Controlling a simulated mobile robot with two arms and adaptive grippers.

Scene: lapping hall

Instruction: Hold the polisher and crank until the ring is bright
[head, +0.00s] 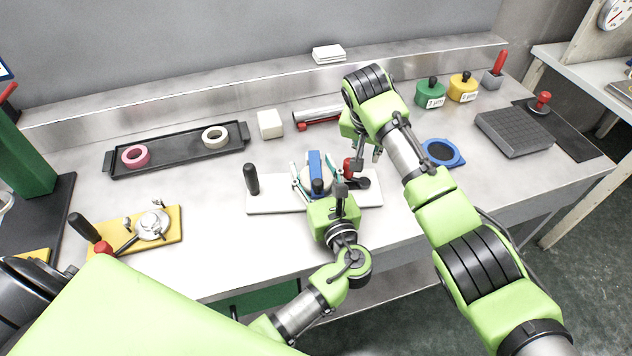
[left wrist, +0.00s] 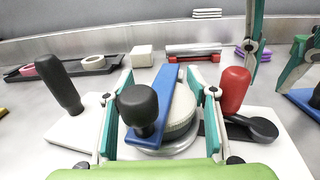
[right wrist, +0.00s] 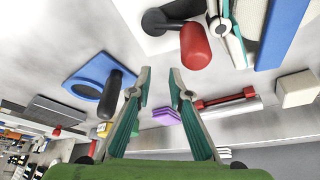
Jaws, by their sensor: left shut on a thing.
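The polisher is a white base (head: 282,207) with a blue bar (head: 315,163) over a round pale disc (left wrist: 179,115). A black knob (left wrist: 138,106) stands on the bar's near end, and a black upright handle (head: 252,180) at the base's left. The crank is a black arm with a red knob (left wrist: 235,88) at the right. My left gripper (head: 318,185) is shut on the polisher, one finger each side of the disc. My right gripper (right wrist: 160,77) is open and empty, near the red knob and apart from it. No ring surface shows clearly under the bar.
A black tray (head: 180,159) holds a pink ring (head: 135,156) and a white ring (head: 215,137). A white block (head: 270,123) and a red-ended cylinder (head: 318,114) lie behind the polisher. A yellow fixture (head: 168,235) stands left, a blue holder (head: 457,160) right.

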